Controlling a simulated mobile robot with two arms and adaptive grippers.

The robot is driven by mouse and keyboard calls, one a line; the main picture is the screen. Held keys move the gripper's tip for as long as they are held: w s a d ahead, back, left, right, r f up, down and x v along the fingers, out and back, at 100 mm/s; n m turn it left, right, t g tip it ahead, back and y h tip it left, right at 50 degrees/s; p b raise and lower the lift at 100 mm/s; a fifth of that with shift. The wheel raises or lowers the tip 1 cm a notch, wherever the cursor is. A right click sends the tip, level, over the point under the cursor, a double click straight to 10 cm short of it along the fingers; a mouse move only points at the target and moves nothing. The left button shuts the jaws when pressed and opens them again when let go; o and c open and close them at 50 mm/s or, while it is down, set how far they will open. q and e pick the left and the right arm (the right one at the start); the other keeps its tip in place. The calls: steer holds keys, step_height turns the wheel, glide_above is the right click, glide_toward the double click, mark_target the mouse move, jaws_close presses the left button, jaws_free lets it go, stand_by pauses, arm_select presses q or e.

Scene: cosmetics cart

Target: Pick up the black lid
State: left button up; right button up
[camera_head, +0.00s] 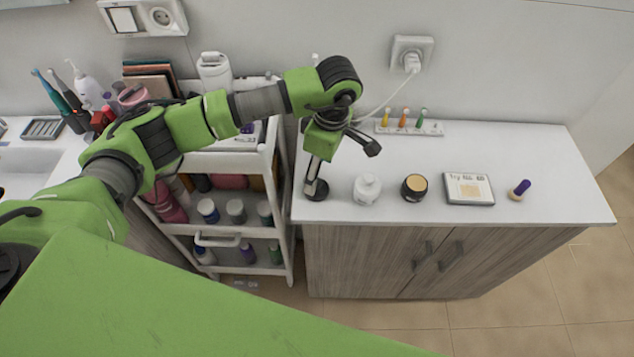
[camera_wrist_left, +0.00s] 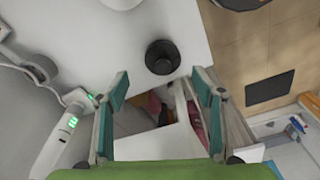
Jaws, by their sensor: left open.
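The black lid (camera_wrist_left: 163,57) is a small, dark, round piece on the white cabinet top, near the corner edge, in the left wrist view. In the head view it is the dark round thing (camera_head: 317,191) at the cabinet's left front corner, partly covered by a finger. My left gripper (camera_head: 341,160) hangs above and just behind it, pointing down. In the left wrist view its teal-padded fingers (camera_wrist_left: 160,82) are spread wide with nothing between them; the lid appears beyond the tips, apart from them. My right gripper is not in view.
On the cabinet top (camera_head: 540,150) stand a white jar (camera_head: 367,190), a dark jar with a tan top (camera_head: 414,187), a sign (camera_head: 469,188) and a purple-tipped item (camera_head: 519,190). A white cart (camera_head: 284,225) with bottles adjoins the cabinet's left. A cord hangs from the wall socket.

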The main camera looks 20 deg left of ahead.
arm_select(q)
steer(key=shift+s+a+f+p, duration=0.1)
steer(key=shift+s+f+p, duration=0.25)
steer(key=shift+f+p, duration=0.55)
step_height(320, 180, down, 2)
steer(key=shift+a+f+p, duration=0.15)
steer(key=shift+p, duration=0.25)
steer(key=shift+w+f, duration=0.1)
steer(key=shift+f, duration=0.2)
steer(key=c, duration=0.8)
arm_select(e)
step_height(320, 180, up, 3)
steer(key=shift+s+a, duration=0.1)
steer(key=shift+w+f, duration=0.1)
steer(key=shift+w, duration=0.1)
